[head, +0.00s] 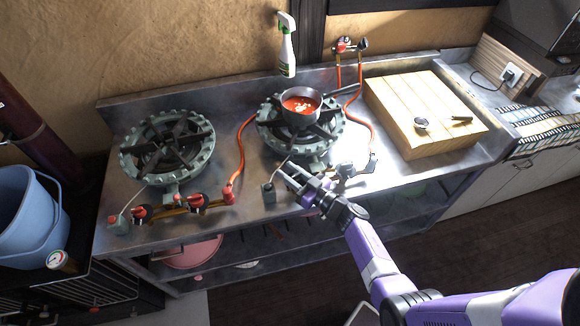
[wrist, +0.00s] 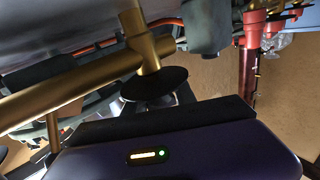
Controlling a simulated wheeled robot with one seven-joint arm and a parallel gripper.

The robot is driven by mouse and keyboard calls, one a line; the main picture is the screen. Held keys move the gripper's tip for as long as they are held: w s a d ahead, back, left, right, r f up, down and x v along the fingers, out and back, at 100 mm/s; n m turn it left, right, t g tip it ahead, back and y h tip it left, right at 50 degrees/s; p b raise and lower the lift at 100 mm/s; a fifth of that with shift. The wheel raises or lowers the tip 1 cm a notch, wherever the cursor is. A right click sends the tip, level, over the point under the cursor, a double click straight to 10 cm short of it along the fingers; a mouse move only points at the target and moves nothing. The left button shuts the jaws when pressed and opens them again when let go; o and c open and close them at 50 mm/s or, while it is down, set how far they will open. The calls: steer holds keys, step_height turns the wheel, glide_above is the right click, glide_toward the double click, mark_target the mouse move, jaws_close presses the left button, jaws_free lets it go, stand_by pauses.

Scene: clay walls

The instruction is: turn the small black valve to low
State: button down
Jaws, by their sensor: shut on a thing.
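The small black valve (wrist: 155,82) shows in the wrist view as a black disc on a brass pipe (wrist: 75,92), with a short brass stem behind it. My gripper (head: 297,182) is at the front of the right burner (head: 300,137) in the head view, shut on the valve. In the head view the gripper hides the valve. In the wrist view the fingers are mostly hidden behind the dark edge of my gripper's body, so the grip itself and the valve's turn angle cannot be read.
A pan of red sauce (head: 301,104) stands on the right burner. An orange hose (head: 243,143) runs between the burners. The left burner (head: 168,147) has red and black valves (head: 197,202) in front. A wooden board (head: 425,112) lies to the right, a blue bucket (head: 28,215) to the left.

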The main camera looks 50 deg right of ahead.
mark_target(300, 179)
steer(key=shift+a+n+y+b, duration=0.15)
steer(key=shift+n+y+b, duration=0.45)
steer(key=shift+n+y, duration=1.05)
steer(key=shift+m+y, duration=0.25)
steer(key=shift+y, duration=0.3)
steer(key=c, duration=1.1)
jaws_free()
steer(key=shift+a, duration=0.1)
steer(key=shift+s, duration=0.1)
steer(key=b+v, duration=0.1)
steer(key=v, duration=0.6)
steer(key=shift+s+r, duration=0.1)
steer(key=shift+s, duration=0.3)
